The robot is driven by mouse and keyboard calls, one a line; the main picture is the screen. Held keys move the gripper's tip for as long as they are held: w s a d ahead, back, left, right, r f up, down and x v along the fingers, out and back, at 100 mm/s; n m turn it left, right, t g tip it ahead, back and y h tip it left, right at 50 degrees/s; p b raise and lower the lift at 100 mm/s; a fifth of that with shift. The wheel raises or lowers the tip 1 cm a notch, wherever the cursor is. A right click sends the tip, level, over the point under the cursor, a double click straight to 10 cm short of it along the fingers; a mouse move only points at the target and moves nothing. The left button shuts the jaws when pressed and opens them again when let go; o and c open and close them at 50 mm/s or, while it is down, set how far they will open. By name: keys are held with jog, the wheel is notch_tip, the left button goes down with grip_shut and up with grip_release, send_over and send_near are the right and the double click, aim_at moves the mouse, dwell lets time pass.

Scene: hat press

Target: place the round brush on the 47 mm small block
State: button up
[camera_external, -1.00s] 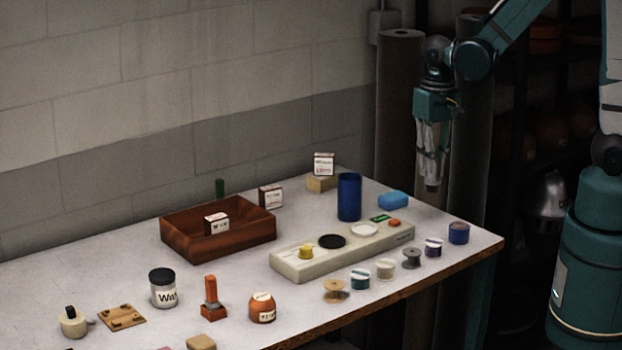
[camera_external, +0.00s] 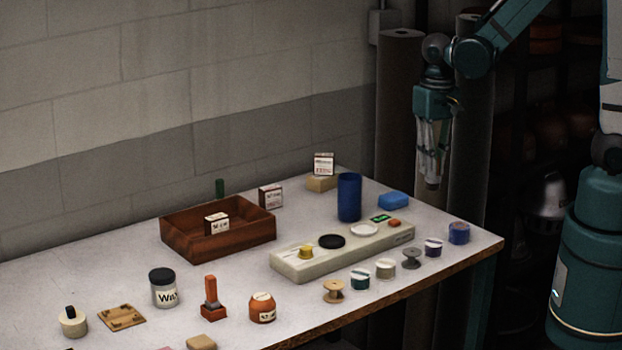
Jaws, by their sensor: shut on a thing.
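My gripper (camera_external: 432,172) hangs pointing down in the air near the far right of the table, well above it. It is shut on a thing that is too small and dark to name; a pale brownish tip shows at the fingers. I cannot surely name the round brush. A round cream piece with a black top (camera_external: 73,321) stands at the front left. My gripper is far from both.
A brown wooden tray (camera_external: 190,252) holds a small box. A long pale board (camera_external: 300,268) carries several small items. Several spools (camera_external: 386,268) line the front right edge. A blue cylinder (camera_external: 349,197) stands behind the board. A wax jar (camera_external: 164,288) and an orange stamp-like piece (camera_external: 212,300) stand left.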

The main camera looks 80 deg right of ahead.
jog(key=shift+w, duration=0.1)
jog(key=shift+w+a+r, duration=0.2)
jog(key=shift+w+a, duration=0.1)
jog(key=shift+w, duration=0.3)
jog(key=w+a+r+n+p, duration=0.1)
jog(key=w+a+r+p, duration=0.1)
jog(key=w+a, duration=0.9)
jog(key=w+a+r+p, duration=0.3)
jog(key=w+a, duration=0.5)
jog(key=w, duration=0.4)
jog(key=w+a+p, duration=0.1)
jog(key=w+a, duration=0.2)
jog(key=a, duration=0.7)
jog(key=w+a+p, duration=0.1)
jog(key=w+a, duration=0.3)
jog(key=a, duration=0.6)
jog(key=w+a+n+p, duration=0.1)
jog(key=w+a, duration=0.3)
jog(key=a, duration=0.6)
notch_tip(320, 180, down, 6)
jog(key=shift+p, duration=0.4)
